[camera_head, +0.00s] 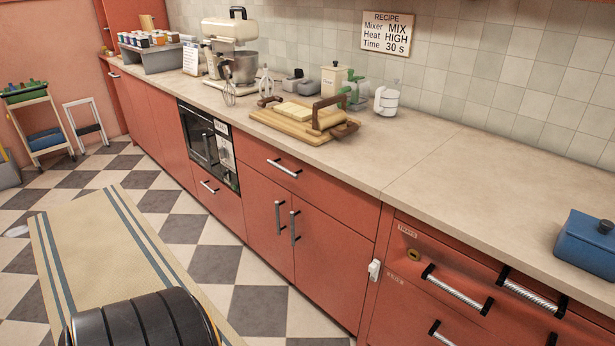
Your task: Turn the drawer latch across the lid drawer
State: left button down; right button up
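A small white latch-like piece (374,270) is mounted on the red cabinet front, at the left edge of the drawer unit at lower right. It looks upright, and I cannot tell whether any part of it reaches across a drawer. Small labels are on the unit, too small to read surely, so I cannot tell which drawer is the lid drawer. Neither of my grippers is in view.
The counter (430,185) runs above the drawers; its right part is mostly clear, with a blue lidded box (587,243) at the far right. A wooden board (300,118) with a press-like tool stands further left. A striped mat (95,240) lies at lower left.

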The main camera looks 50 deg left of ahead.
aim_at(374, 267)
jog(key=u, duration=1.1)
